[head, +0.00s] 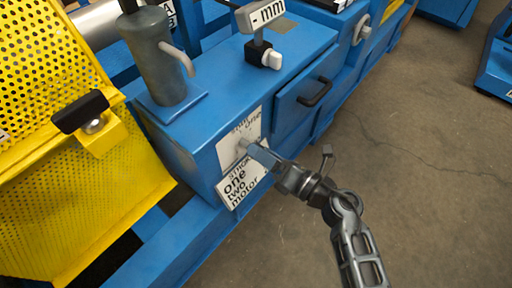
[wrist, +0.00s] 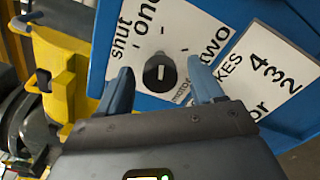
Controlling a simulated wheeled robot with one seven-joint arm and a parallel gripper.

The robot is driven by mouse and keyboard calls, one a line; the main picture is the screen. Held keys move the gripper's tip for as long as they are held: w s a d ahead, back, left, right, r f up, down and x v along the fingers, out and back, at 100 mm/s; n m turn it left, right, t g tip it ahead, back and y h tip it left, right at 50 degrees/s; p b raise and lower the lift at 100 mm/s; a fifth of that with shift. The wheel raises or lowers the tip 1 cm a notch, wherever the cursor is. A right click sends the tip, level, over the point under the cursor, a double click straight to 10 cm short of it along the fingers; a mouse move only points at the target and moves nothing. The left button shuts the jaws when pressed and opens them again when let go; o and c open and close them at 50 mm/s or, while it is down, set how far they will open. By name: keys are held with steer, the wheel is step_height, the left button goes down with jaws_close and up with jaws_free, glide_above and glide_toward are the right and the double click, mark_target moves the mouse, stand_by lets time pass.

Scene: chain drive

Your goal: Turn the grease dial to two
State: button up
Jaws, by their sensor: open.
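The grease dial (wrist: 160,73) is a round black knob with a short pale mark, on a white plate (wrist: 143,27) lettered "shut", "one" and "two" in the wrist view. I cannot tell which word the mark points to. My gripper (wrist: 160,67) is open, with one blue-grey finger on each side of the dial; I cannot tell whether they touch it. In the head view my gripper (head: 254,150) reaches the plate (head: 235,148) on the blue box's end, and largely hides the dial.
A second white card (head: 242,182) hangs below the plate. A drawer with a black handle (head: 315,92) is on the blue box's side. A grey pump-like cylinder (head: 158,62) stands on top. A yellow perforated guard (head: 60,130) is left.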

steer(key=shift+x, duration=1.55)
steer(key=c, duration=1)
